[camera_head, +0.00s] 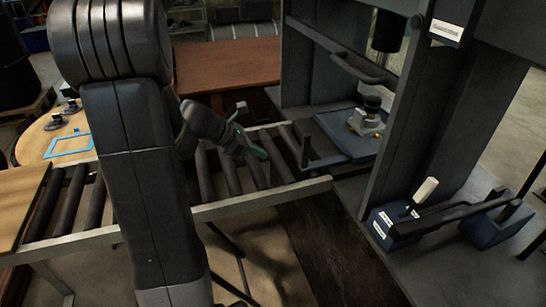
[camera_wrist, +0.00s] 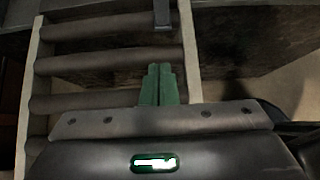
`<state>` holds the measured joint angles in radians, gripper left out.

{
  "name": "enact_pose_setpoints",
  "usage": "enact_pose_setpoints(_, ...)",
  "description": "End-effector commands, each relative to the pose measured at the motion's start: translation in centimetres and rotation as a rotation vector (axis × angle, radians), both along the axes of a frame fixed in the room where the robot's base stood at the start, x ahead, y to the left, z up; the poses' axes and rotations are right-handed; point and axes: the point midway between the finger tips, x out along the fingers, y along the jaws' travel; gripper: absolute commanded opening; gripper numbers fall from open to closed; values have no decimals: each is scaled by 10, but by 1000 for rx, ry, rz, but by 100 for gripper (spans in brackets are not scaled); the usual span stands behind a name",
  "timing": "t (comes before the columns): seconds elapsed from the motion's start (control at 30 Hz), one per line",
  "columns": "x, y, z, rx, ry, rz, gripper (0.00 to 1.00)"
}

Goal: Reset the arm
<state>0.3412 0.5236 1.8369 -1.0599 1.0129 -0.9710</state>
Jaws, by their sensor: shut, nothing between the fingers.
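My gripper (camera_wrist: 160,84) shows in the wrist view as two green fingers pressed together, with nothing between them. It is above the dark rollers of a conveyor (camera_wrist: 95,62). In the head view my gripper (camera_head: 262,153) is small and partly hidden behind my arm's wrist, over the roller conveyor (camera_head: 262,196). My arm fills the left middle of the head view and hides part of the conveyor.
A dark press frame (camera_head: 405,120) stands at the right, with a blue plate (camera_head: 335,130) holding a small metal part (camera_head: 366,122). A blue lever pump (camera_head: 395,228) sits at lower right. A round wooden table (camera_head: 35,143) is at left, a brown table (camera_head: 225,70) behind.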

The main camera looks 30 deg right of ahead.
Motion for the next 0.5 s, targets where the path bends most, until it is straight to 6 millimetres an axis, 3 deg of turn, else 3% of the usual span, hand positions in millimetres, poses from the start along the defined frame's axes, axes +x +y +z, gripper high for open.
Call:
enact_pose_setpoints(0.2,3,13,11,0,1,1,0)
enact_pose_setpoints(0.5,3,13,12,1,1,0,0)
